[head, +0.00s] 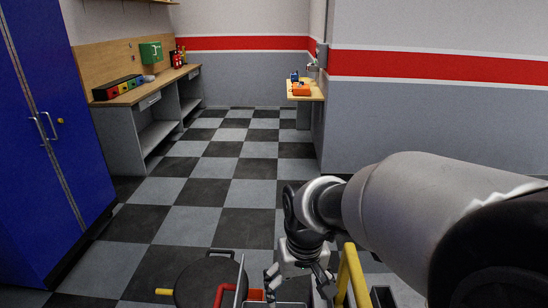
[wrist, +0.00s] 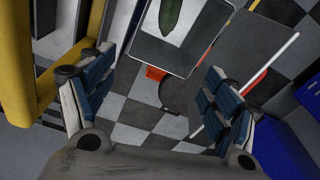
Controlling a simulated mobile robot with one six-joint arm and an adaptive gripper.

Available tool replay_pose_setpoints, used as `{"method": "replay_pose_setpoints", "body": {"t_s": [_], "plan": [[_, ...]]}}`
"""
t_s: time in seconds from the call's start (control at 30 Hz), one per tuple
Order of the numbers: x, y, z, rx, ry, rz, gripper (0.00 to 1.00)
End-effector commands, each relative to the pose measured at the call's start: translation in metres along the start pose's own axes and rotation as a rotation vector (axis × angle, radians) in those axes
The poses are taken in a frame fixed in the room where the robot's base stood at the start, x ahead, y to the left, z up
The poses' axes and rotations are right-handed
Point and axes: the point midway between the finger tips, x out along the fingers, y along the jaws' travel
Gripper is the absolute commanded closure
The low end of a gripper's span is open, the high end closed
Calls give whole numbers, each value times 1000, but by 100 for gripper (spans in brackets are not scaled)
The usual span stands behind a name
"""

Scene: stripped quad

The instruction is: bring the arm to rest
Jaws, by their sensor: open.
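My gripper (head: 298,276) hangs low at the bottom centre of the head view, at the end of my arm, which reaches in from the right. In the wrist view the two blue-padded fingers of my gripper (wrist: 155,105) stand wide apart with nothing between them. Beyond the fingertips is a grey tray (wrist: 150,52) with a dark green long object (wrist: 175,18) on it. The gripper is apart from that object.
A yellow rail (head: 350,275) stands just right of the gripper. A blue cabinet (head: 40,130) is at left, with a workbench (head: 130,95) behind it. A small wall shelf (head: 312,92) holds an orange item (head: 301,90). The checkered floor (head: 225,180) is clear in the middle.

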Motion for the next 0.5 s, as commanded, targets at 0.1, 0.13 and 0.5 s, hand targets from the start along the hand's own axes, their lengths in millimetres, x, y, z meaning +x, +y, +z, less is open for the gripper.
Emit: {"method": "replay_pose_setpoints", "body": {"t_s": [0.1, 0.13, 0.5], "plan": [[-46, 21, 27, 41, 90, 3, 19], [-55, 25, 34, 50, 110, 5, 19], [-120, 59, 131, 150, 335, 45, 19]]}}
